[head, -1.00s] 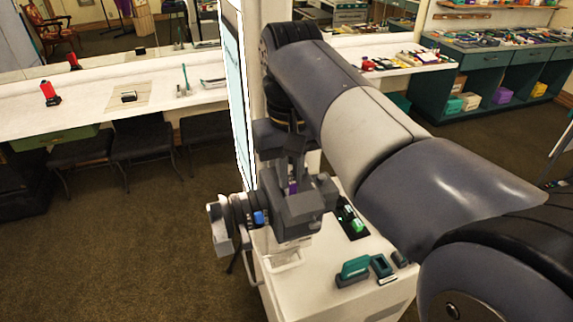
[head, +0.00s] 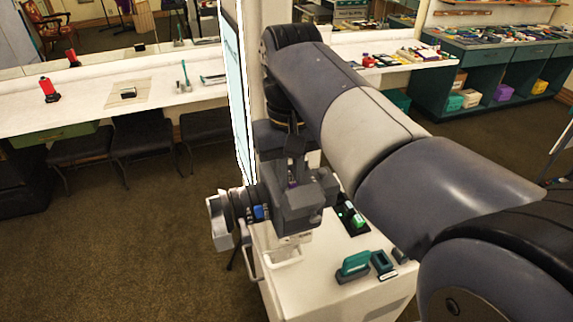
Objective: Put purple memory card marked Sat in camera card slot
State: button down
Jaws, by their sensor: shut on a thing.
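My gripper (head: 292,180) points down over the top of the grey camera (head: 303,207), its dark fingers close together. A small strip of the purple memory card (head: 292,184) shows between the fingers, right at the camera's top. The fingers are shut on it. The Sat mark cannot be read, and I cannot tell whether the card is inside the slot or just above it; the slot itself is hidden. The camera's lens end (head: 218,221) points left, and a small blue part (head: 259,212) shows beside the lens.
The white cart top (head: 315,268) holds a black tray (head: 362,230) with green and white cards, a teal block (head: 355,263) and a dark teal holder (head: 383,264). A white counter (head: 90,105) runs along the back left.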

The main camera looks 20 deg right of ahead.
dwell(0.3)
jog(key=c, duration=1.4)
grip_release()
jog(key=shift+o, duration=0.2)
jog(key=shift+r+p, duration=1)
jog(key=shift+r, duration=2.5)
jog(key=shift+f, duration=0.1)
notch_tip(320, 180, down, 5)
jog(key=shift+f+b, duration=0.15)
jog(key=shift+b, duration=0.2)
jog(key=shift+f+b, duration=0.65)
jog(key=shift+f, duration=0.15)
